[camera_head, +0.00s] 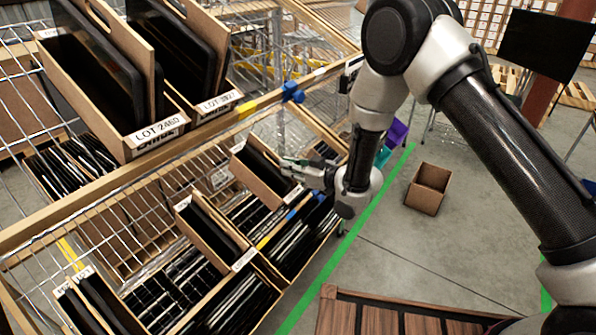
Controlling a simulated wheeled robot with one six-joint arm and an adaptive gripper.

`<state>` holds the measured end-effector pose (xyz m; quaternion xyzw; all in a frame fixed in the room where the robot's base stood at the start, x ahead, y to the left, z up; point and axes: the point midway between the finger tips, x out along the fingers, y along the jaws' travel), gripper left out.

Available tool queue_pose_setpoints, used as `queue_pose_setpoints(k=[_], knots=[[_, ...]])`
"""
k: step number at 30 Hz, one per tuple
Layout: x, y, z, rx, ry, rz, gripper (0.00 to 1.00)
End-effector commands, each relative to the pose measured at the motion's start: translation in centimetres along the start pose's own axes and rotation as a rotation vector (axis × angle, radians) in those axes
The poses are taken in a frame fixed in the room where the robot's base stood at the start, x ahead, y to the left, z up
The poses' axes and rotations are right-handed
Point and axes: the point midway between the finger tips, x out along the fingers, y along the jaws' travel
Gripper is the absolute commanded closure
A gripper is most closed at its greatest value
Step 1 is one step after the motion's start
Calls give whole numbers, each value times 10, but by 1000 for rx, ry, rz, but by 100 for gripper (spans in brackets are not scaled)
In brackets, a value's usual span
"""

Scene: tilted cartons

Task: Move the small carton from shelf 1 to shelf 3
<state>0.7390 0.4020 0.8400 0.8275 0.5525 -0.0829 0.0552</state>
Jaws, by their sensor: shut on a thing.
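The small carton (252,182) is an open cardboard box with dark flat items inside. It is tilted above the lower wire shelf, left of my gripper (290,168). My gripper is shut on the carton's right edge. The fingertips are small in view and partly hidden by the box edge. The lower shelf holds other narrow cartons, one in the middle (212,236) and one at the front left (85,297). I cannot read the shelf numbers.
Large cartons labelled LOT 2460 (157,137) and LOT 3927 (217,104) stand on the upper shelf behind a wooden rail (110,180). A blue clamp (292,92) sits on that rail. An empty brown box (428,188) stands on open floor right of the green line.

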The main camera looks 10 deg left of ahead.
Motion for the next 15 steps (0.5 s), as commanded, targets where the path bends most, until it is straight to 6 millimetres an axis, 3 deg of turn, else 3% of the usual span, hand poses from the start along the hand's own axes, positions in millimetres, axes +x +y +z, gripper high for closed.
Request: queue_pose_setpoints(k=[8, 15], knots=[[29, 0, -8, -2, 5, -1, 100], [43, 0, 12, -1, 3, 0, 100]])
